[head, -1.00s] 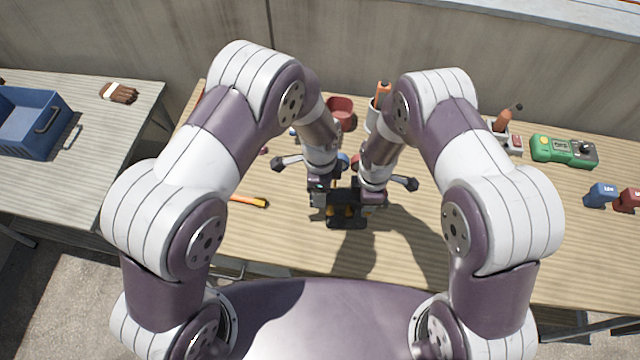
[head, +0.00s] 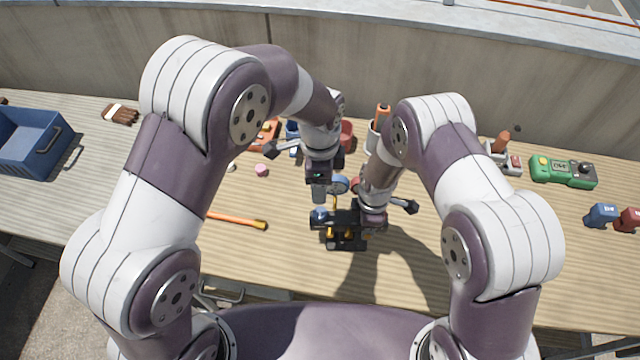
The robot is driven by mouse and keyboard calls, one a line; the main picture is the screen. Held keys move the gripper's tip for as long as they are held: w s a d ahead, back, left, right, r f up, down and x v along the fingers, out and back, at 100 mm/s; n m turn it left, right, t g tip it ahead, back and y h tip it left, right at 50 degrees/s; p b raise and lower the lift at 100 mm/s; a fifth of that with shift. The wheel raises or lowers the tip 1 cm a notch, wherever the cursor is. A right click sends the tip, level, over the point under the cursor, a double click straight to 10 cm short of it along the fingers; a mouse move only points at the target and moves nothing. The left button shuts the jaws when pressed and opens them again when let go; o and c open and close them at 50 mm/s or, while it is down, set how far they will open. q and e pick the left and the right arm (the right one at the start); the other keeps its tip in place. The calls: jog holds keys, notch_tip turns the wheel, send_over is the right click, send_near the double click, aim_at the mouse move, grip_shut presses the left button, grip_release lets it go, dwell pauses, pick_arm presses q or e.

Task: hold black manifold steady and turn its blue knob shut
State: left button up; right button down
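The black manifold (head: 347,238) is on the wooden table, close to its front edge, with yellow parts low on its front. Its blue knob (head: 320,214) shows at its upper left end. My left gripper (head: 319,194) points down just behind and above the blue knob, with a small gap in the picture; its finger opening cannot be made out. My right gripper (head: 373,218) is down at the manifold's right end and appears closed on it, its fingers mostly hidden. A blue round part (head: 338,184) and a red one (head: 356,184) show behind the manifold, between the grippers.
An orange-handled tool (head: 238,220) lies left of the manifold. A red cup (head: 346,135) and a holder with orange-handled tools (head: 378,128) stand behind. A green device (head: 563,172) and a blue block (head: 601,215) are at right. A blue crate (head: 30,142) is far left.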

grip_release()
dwell(0.3)
notch_tip(320, 180, up, 9)
jog(key=p, duration=0.7)
jog(key=shift+r+p, duration=0.15)
jog(key=shift+p, duration=0.2)
